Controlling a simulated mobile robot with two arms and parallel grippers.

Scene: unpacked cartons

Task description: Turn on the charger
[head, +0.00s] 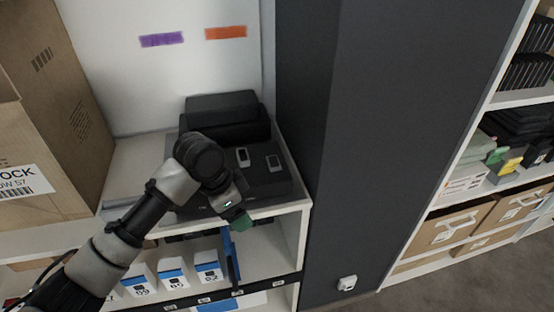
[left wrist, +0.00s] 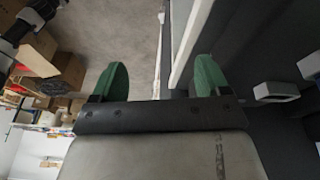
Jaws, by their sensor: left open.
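A dark flat device that looks like the charger (head: 272,186) lies on the white shelf top beside the dark column. Two small light-rimmed rectangular parts sit on it, a left one (head: 243,157) and a right one (head: 273,162). Grey-rimmed parts like these show at the right of the left wrist view, one (left wrist: 276,91) fully and one cut off by the edge. My left gripper (head: 238,222) is at the device's front edge, pointing down. Its green fingers (left wrist: 160,78) are apart with nothing between them. My arm hides the device's left part. My right gripper is not visible.
A black box (head: 222,106) stands behind the device. A large carton (head: 60,120) is at the left. Small white-and-blue boxes (head: 172,272) line the shelf below. A dark column (head: 385,130) rises at right, with a small white fixture (head: 347,283) low down. Floor (head: 450,285) is clear beyond.

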